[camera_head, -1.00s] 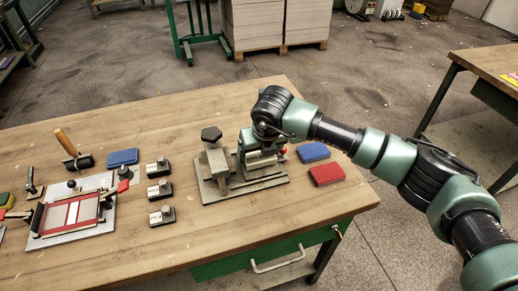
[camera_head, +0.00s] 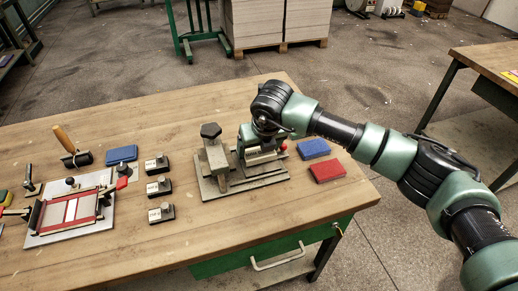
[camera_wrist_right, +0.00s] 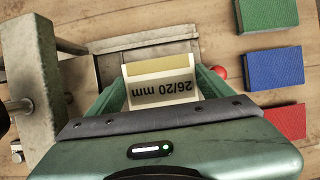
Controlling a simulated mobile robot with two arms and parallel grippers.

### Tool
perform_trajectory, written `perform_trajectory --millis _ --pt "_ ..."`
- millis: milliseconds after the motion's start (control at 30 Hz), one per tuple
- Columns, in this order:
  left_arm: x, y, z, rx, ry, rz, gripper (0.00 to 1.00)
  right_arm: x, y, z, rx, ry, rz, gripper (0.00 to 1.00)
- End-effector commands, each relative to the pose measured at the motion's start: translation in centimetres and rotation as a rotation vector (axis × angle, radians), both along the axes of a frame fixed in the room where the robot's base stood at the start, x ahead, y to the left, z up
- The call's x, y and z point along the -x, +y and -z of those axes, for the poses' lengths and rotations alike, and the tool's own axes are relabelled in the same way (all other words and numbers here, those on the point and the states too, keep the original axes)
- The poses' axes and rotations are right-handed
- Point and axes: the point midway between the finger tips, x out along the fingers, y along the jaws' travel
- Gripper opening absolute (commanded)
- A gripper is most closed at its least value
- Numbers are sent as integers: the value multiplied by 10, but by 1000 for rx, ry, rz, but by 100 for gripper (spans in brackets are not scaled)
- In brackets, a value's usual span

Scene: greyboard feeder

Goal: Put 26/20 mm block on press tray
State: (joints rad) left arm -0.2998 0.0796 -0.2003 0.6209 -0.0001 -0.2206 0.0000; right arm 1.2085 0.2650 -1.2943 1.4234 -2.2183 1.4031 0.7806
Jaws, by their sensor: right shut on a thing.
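The 26/20 mm block (camera_wrist_right: 163,88) shows in the right wrist view as a pale block with a yellowish top strip and its label upside down. My right gripper (camera_wrist_right: 163,95) is shut on it, a finger on each side. In the head view my right gripper (camera_head: 258,150) is over the right part of the grey press (camera_head: 215,165), and the block is mostly hidden behind it. The press tray (camera_wrist_right: 150,45) shows just beyond the block in the wrist view; whether the block touches it I cannot tell. My left gripper is not in view.
A blue block (camera_head: 313,148) and a red block (camera_head: 327,171) lie right of the press; a green one (camera_wrist_right: 268,13) shows in the wrist view. Several small labelled blocks (camera_head: 160,188) stand left of the press. A red-framed fixture (camera_head: 70,212) lies further left.

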Motion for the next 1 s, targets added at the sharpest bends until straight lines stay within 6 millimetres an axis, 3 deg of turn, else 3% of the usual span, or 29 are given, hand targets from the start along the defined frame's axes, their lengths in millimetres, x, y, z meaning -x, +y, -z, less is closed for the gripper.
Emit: perform_trajectory --millis 1000 --pt "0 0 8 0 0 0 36 0 0 0 1 -1 0 38"
